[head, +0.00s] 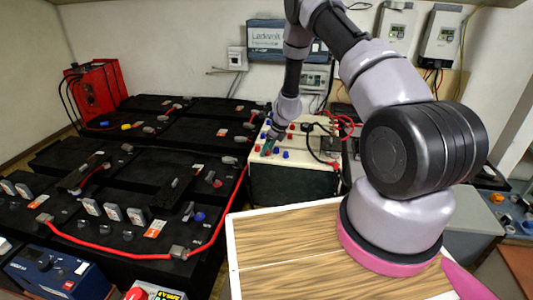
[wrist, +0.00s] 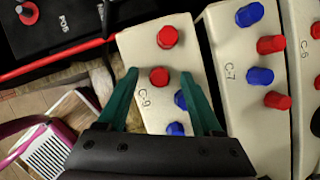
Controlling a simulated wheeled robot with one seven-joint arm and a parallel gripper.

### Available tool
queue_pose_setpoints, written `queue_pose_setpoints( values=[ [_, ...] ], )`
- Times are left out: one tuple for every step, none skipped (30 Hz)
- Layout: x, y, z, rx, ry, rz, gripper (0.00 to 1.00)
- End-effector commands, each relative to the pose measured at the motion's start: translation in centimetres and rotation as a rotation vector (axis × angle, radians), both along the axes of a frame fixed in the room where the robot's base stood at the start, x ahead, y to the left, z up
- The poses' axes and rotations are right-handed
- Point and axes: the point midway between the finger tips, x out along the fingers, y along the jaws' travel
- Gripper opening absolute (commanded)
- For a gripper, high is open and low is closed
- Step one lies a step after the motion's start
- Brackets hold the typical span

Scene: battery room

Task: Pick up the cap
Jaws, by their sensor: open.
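My gripper (wrist: 159,75) is open, its two teal fingers reaching over the cream block marked C-9 (wrist: 137,58). A red cap (wrist: 159,76) appears between the fingertips in the wrist view; I cannot tell how far below them it is. Another red cap (wrist: 167,37) sits beyond the fingertips. Two blue caps, one upper (wrist: 180,99) and one lower (wrist: 175,129), sit nearer the palm, the upper one partly hidden by the right finger. In the head view my gripper (head: 268,148) is small, over the left part of the cream unit (head: 292,185). Which cap is meant cannot be told.
The neighbouring block C-7 (wrist: 226,47) carries red and blue caps close to the right finger. A red cable (wrist: 55,60) runs to the left of C-9. Black batteries (head: 190,135) fill the left side. A wooden-topped surface (head: 290,240) lies in front.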

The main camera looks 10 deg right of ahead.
Motion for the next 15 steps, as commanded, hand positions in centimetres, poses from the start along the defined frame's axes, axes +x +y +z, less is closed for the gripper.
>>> queue_pose_setpoints(
  values=[
    [0.05, 0.04, -0.07, 0.0, 0.0, 0.0, 0.67],
    [0.06, 0.04, -0.07, 0.0, 0.0, 0.001, 0.67],
    [0.05, 0.04, -0.06, 0.0, -0.002, 0.001, 0.67],
    [0.05, 0.04, -0.05, 0.0, 0.0, 0.001, 0.67],
    [0.04, 0.04, -0.04, 0.0, 0.0, 0.001, 0.67],
    [0.04, 0.04, -0.04, 0.0, 0.0, 0.001, 0.67],
    [0.04, 0.04, -0.04, 0.0, 0.0, 0.001, 0.56],
    [0.04, 0.04, -0.04, 0.0, 0.0, 0.001, 0.44],
    [0.03, 0.03, -0.03, 0.0, 0.0, 0.001, 0.29],
    [0.03, 0.04, -0.03, 0.0, 0.0, 0.001, 0.17],
    [0.03, 0.03, -0.03, 0.0, 0.0, 0.001, 0.06],
    [0.03, 0.04, -0.03, 0.0, 0.0, 0.001, 0.0],
    [0.03, 0.04, -0.03, 0.0, 0.0, 0.001, 0.0],
    [0.03, 0.04, -0.03, 0.0, 0.0, 0.001, 0.0],
    [0.02, 0.04, -0.03, 0.0, 0.0, 0.001, 0.0]
  ],
)
